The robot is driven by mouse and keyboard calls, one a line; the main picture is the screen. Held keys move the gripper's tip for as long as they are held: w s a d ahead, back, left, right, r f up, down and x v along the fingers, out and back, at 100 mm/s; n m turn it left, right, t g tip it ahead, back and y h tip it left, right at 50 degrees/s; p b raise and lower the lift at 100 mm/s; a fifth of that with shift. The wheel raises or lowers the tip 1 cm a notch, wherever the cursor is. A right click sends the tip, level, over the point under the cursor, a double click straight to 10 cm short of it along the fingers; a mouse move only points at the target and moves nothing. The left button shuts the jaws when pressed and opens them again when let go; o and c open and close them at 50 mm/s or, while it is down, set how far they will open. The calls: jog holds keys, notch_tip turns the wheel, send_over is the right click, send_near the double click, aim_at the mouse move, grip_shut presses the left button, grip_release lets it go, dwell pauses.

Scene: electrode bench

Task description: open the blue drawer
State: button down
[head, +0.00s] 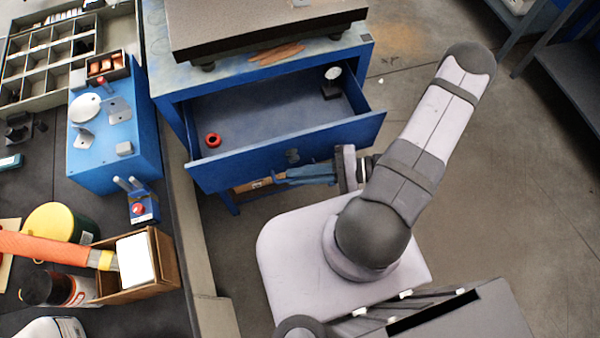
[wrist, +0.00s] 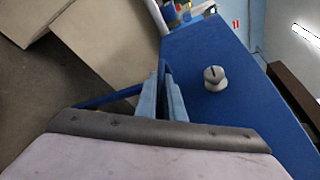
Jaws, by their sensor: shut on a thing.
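The blue drawer (head: 285,150) is pulled well out of the blue bench, and its inside is in view. In the wrist view its front (wrist: 235,110) is a blue face with a grey round knob or lock (wrist: 214,78). My gripper (head: 280,178) is low at the drawer's front, with its blue fingers side-on to it. In the wrist view the gripper (wrist: 163,88) is shut at the edge of the blue front. The exact part between the fingertips is hard to make out.
Inside the drawer are a red ring (head: 213,140) and a small dark stand with a white disc (head: 332,74). A dark slab (head: 265,20) lies on the bench top. A blue box (head: 115,145) and a cardboard box (head: 160,265) stand at left.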

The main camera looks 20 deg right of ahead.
jog(key=shift+s, duration=0.1)
jog(key=s, duration=0.8)
jog(key=shift+s, duration=0.3)
jog(key=c, duration=2.2)
grip_release()
jog(key=shift+o, duration=0.2)
jog(key=b+v, duration=0.1)
jog(key=v, duration=0.6)
jog(key=shift+d+b, duration=0.2)
jog(key=shift+b, duration=0.15)
